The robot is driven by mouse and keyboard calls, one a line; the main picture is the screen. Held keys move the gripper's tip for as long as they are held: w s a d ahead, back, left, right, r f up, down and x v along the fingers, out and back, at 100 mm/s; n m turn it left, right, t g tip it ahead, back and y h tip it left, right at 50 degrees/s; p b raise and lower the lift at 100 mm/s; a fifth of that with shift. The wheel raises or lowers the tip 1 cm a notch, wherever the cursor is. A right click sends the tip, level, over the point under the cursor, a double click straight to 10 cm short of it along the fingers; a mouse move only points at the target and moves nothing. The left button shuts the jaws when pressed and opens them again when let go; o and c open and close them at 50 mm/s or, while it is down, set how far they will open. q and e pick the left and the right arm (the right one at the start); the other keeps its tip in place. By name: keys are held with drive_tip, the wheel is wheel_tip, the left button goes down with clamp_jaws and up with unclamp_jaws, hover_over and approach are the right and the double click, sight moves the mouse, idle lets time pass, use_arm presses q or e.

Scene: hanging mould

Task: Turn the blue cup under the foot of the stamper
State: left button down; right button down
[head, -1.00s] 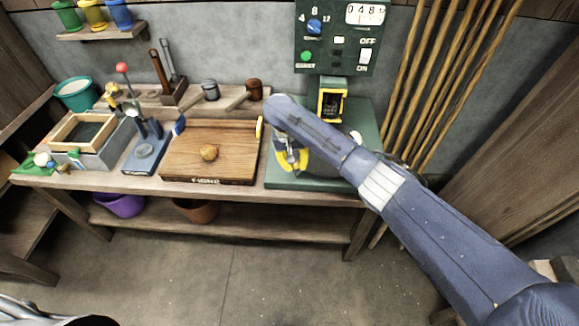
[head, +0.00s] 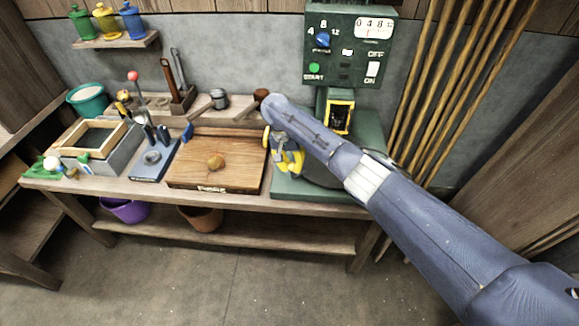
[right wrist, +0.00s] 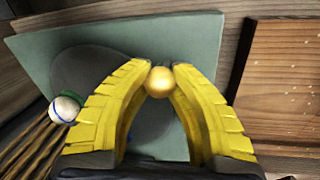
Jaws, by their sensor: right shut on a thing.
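The green machine (head: 312,186) stands at the right end of the bench, with a yellow-framed opening (head: 339,117) at its back. My right gripper (head: 290,165) is over its left part. In the right wrist view its yellow fingers close on a small gold ball (right wrist: 159,82) above the green base plate. A dark grey round plate (right wrist: 85,72) lies on that base, partly behind the fingers. A white ball with blue and green bands (right wrist: 65,108) sits at its left edge. I cannot make out a clear blue cup or the stamper's foot; my right arm covers much of the machine.
A wooden board (head: 215,176) with a small brown lump (head: 216,162) lies left of the machine. A blue stand (head: 152,166) and a grey box with a wooden frame (head: 97,140) are further left. Wooden poles (head: 465,90) lean at the right. A control panel (head: 349,47) hangs above.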

drive_tip(key=shift+a+r, duration=0.15)
drive_tip(key=c, duration=1.3)
unclamp_jaws()
drive_tip(key=shift+w, duration=0.15)
drive_tip(key=shift+o, duration=1.3)
wheel_tip(320, 180, up, 12)
drive_tip(key=a, duration=0.2)
drive_tip(key=shift+w+f, duration=0.25)
drive_tip(key=shift+w, duration=0.05)
